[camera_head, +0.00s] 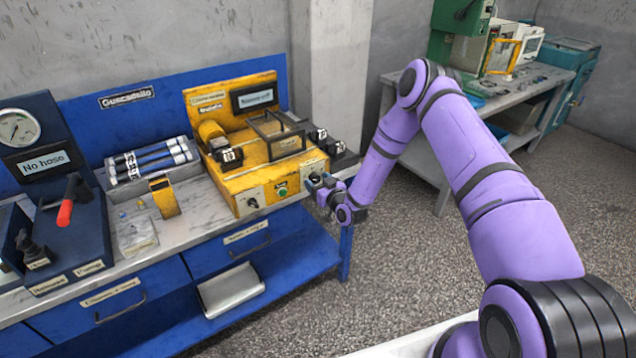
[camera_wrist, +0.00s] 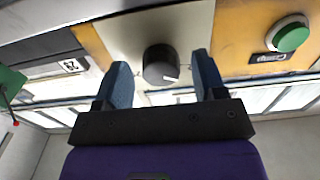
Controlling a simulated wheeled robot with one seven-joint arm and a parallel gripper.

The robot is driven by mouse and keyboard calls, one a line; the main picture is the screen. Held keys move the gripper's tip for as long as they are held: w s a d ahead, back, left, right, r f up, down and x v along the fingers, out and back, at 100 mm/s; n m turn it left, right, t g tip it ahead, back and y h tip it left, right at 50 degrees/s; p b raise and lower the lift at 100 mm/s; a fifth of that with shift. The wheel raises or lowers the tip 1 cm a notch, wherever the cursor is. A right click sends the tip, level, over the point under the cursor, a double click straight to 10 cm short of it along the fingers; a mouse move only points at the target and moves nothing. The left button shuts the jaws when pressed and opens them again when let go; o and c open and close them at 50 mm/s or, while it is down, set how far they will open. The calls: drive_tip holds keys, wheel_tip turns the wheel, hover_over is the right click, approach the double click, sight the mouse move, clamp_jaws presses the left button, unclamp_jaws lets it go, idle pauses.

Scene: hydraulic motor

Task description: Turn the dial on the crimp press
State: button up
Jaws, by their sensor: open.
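The yellow crimp press (camera_head: 268,158) stands on the workbench, with its front panel facing the aisle. A dark round dial (camera_wrist: 159,67) with a white mark sits on a pale plate of the panel, in the middle of the wrist view. My gripper (camera_head: 319,183) is at the right end of the press front. In the wrist view, its two fingers are open (camera_wrist: 161,75), one on each side of the dial, with visible gaps to both. I cannot tell how deep the fingertips reach around the dial. In the head view the gripper largely hides this dial.
A green button (camera_wrist: 289,37) is beside the dial; it also shows in the head view (camera_head: 283,188). Another dial (camera_head: 251,203) is at the panel's left. The floor in front is clear.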

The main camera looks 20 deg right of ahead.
drive_tip(key=shift+c, duration=0.4)
drive_tip(key=c, duration=0.8)
drive_tip(key=shift+c, duration=0.2)
drive_tip(key=shift+m, duration=0.3)
drive_tip(key=m, duration=1.1)
drive_tip(key=o, duration=0.9)
